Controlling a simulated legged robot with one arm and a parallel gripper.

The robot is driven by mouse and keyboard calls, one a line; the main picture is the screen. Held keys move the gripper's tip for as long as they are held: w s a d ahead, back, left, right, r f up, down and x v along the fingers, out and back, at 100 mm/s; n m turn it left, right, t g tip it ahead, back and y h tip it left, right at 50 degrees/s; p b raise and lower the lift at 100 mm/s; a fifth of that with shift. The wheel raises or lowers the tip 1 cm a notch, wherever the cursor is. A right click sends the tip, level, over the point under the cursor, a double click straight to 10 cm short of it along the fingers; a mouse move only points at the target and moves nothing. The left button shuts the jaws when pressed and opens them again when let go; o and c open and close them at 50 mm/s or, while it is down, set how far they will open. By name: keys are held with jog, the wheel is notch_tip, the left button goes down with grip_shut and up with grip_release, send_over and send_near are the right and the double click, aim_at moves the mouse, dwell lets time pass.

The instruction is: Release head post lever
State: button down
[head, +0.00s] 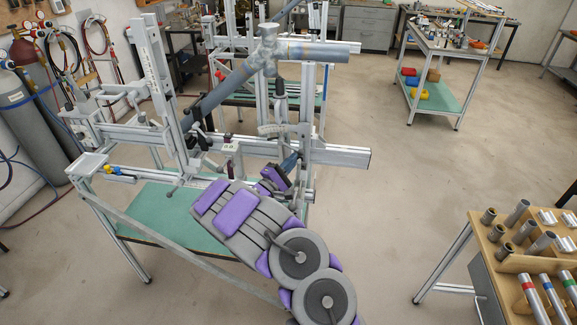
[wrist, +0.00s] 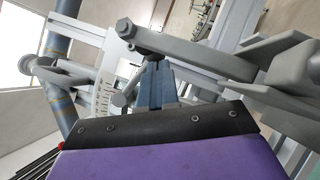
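The frame jig (head: 335,155) stands in the head view, with grey-blue bike tubes (head: 225,88) in it. My gripper (head: 281,176), purple and black, is at the jig's upright below the angle scale (head: 270,130). In the wrist view my gripper's black edge (wrist: 155,125) and purple face fill the bottom. A dark blue-grey block (wrist: 155,85) stands just beyond that edge. A grey bar with a round end (wrist: 190,52) crosses above it, and a short round-ended handle (wrist: 126,95) is at its left. I cannot tell which is the head post lever, nor whether my gripper touches it.
The jig stands on a green-shelved table (head: 165,215). A wooden tool stand with metal cylinders (head: 500,240) is at the right. A trolley (head: 445,62) stands at the back right. Gas bottles (head: 40,120) are at the left. The floor between trolley and jig is clear.

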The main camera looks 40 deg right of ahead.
jog(key=shift+s+d+r, duration=0.1)
jog(key=shift+d+r, duration=0.05)
jog(key=shift+r, duration=0.05)
dwell(0.4)
